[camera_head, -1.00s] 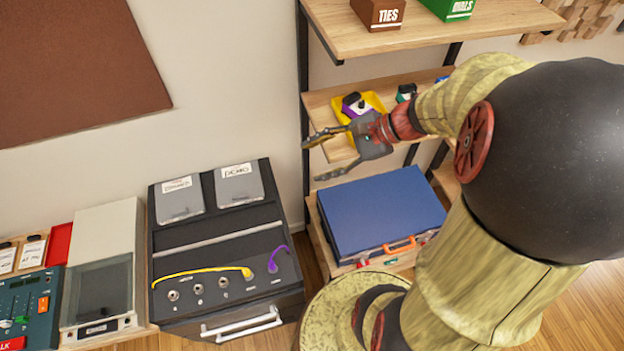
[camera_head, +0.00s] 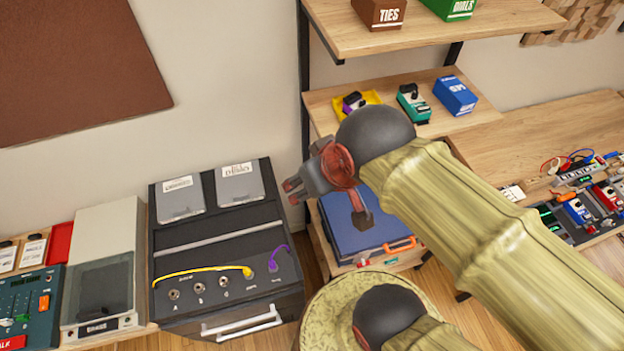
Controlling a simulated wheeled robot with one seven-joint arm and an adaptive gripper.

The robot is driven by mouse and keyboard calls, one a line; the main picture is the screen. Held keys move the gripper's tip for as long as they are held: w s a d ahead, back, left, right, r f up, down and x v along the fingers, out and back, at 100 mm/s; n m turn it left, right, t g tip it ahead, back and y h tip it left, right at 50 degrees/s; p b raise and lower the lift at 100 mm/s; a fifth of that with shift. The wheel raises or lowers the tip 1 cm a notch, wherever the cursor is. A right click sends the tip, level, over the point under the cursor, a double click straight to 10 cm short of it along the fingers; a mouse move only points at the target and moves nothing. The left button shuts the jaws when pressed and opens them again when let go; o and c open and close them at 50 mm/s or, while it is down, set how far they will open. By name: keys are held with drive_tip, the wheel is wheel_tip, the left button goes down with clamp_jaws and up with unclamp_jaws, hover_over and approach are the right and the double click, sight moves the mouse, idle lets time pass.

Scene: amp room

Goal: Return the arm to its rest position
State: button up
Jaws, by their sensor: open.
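My gripper (camera_head: 292,190) is in the middle of the head view, at the end of my bent arm. It hangs in the air in front of the shelf unit and points left. Its jaws are open, and nothing shows between them. My arm's dark joint and pale green links run from it toward the lower right. They hide part of the shelf unit and the blue case (camera_head: 343,230) below.
The black patch unit (camera_head: 215,255) with yellow and purple cables stands left of my gripper. A workbench (camera_head: 550,130) with several devices is at right.

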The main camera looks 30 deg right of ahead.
wheel_tip(320, 180, down, 19)
drive_tip(key=b, duration=1.8)
drive_tip(key=shift+r+b, duration=0.15)
drive_tip(key=shift+b, duration=0.2)
